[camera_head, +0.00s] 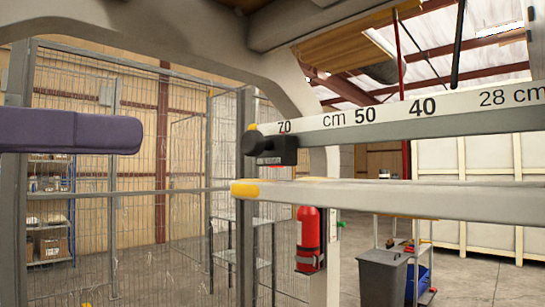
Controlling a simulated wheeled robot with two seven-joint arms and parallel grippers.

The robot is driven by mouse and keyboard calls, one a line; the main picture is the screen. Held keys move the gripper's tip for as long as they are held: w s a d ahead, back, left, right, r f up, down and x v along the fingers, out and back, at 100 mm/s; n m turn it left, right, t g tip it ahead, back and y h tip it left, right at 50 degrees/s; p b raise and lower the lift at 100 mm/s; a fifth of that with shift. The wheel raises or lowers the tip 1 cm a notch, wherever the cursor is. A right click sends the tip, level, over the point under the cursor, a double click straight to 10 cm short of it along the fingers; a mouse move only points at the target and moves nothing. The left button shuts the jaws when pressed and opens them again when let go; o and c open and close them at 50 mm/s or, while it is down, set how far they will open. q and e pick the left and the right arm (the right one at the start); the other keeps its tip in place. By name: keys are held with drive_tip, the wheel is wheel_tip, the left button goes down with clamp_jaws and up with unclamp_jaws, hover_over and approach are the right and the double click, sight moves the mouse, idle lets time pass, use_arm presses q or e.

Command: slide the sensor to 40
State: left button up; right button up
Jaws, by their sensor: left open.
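The black sensor (275,148), a small block with a round knob on its left, sits at the left end of the white scale rail (395,122). It is just below the 70 mark. The 40 mark (422,106) is farther right along the rail, past the 50. A dark purple bar (70,132) with a rounded end comes in from the left, on my left gripper's side. It is clear of the sensor, with a gap between them. Separate fingertips cannot be made out on it. My right gripper does not show.
A second pale rail (400,198) with a yellow end runs below the scale rail. A wire mesh fence (135,180) stands behind on the left. A red fire extinguisher (308,240) and a grey bin (383,277) are beyond the rails. The scale rail right of the sensor looks clear.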

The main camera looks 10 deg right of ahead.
use_arm(q)
drive_tip(key=p, duration=0.1)
approach(247, 141)
drive_tip(key=shift+d, duration=0.8)
drive_tip(key=x, duration=0.2)
drive_tip(key=shift+w+d+p, duration=0.25)
drive_tip(key=shift+w+p, duration=0.05)
drive_tip(key=shift+w, duration=0.1)
drive_tip(key=p+x, duration=0.1)
drive_tip(key=x, duration=0.3)
drive_tip(key=shift+w+d, duration=0.1)
drive_tip(key=shift+d, duration=0.3)
drive_tip(key=shift+w+d, duration=0.1)
drive_tip(key=shift+d, duration=0.1)
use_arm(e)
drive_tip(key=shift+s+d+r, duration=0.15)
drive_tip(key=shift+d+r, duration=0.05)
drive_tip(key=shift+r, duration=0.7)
